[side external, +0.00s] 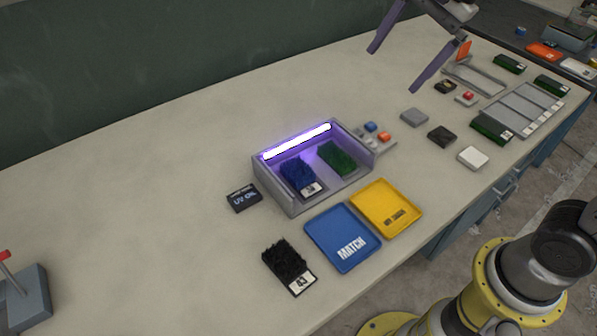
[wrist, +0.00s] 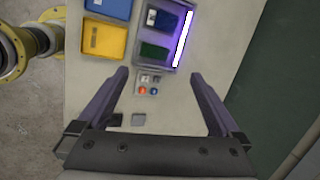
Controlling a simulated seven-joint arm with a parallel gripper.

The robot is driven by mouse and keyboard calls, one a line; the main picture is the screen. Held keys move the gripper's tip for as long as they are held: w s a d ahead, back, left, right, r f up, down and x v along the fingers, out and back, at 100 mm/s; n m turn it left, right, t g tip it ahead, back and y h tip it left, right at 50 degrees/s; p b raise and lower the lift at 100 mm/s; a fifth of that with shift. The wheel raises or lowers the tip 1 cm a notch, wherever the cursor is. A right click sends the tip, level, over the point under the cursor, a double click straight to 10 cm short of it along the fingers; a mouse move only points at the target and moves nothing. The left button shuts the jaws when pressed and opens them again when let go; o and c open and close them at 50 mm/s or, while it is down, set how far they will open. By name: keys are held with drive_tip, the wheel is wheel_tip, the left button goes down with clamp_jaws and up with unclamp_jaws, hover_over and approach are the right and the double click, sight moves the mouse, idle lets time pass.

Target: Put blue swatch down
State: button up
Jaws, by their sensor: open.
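The blue swatch (side external: 299,177) lies in the left part of a grey lit box (side external: 291,203), with a white label at its front end. It also shows in the wrist view (wrist: 165,22). A green swatch (side external: 337,158) lies beside it on the right in the same box. My gripper (side external: 393,68) is open and empty, raised above the bench at the top of the side view, apart from the box. In the wrist view the gripper (wrist: 163,88) spreads its two fingers wide, with nothing between them but bench and a button panel below.
A blue MATCH tray (side external: 321,246) and a yellow tray (side external: 387,207) stand in front of the box. A black swatch (side external: 287,264) lies at the front. A UV ON display (side external: 243,198) and a button panel (side external: 376,141) flank the box. The bench's left side is largely clear.

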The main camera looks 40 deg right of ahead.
drive_tip(key=w+a+f+m+g, duration=0.1)
drive_tip(key=w+a+f+m, duration=0.15)
drive_tip(key=w, duration=0.45)
drive_tip(key=g, duration=0.2)
approach(298, 167)
drive_tip(key=shift+w+a+f+g+y, duration=0.15)
drive_tip(key=shift+w+a+f+g, duration=0.05)
drive_tip(key=shift+f, duration=0.35)
drive_tip(key=shift+w+a+f+g+y, duration=0.15)
drive_tip(key=shift+w+a+f+g, duration=0.05)
drive_tip(key=shift+f, duration=0.35)
drive_tip(key=shift+d+x, duration=0.15)
drive_tip(key=shift+x, duration=1.4)
drive_tip(key=shift+d+x, duration=0.15)
drive_tip(key=shift+x, duration=1.45)
drive_tip(key=shift+s, duration=0.1)
drive_tip(key=c, duration=1.2)
